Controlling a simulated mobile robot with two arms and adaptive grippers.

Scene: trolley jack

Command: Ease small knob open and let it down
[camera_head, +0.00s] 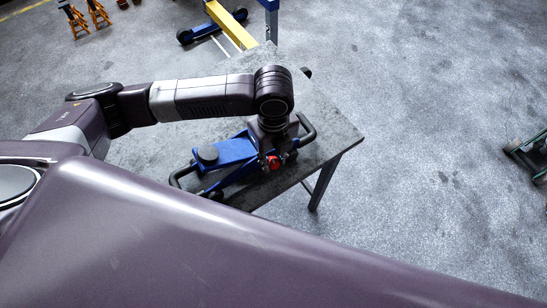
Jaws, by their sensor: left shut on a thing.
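A blue trolley jack (238,152) lies on a grey metal table (338,140). My left arm reaches in from the left and points down over the jack's right part. My left gripper (273,152) is shut at a small red knob (272,163) on the jack; the fingertips are mostly hidden by the wrist. How far the knob is turned cannot be told. My right gripper is not in view.
Behind stands a yellow and blue lift frame (230,22) on the floor. Orange axle stands (85,17) are at the back left, and a dark green wheeled thing (530,155) is at the far right. The floor between is clear.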

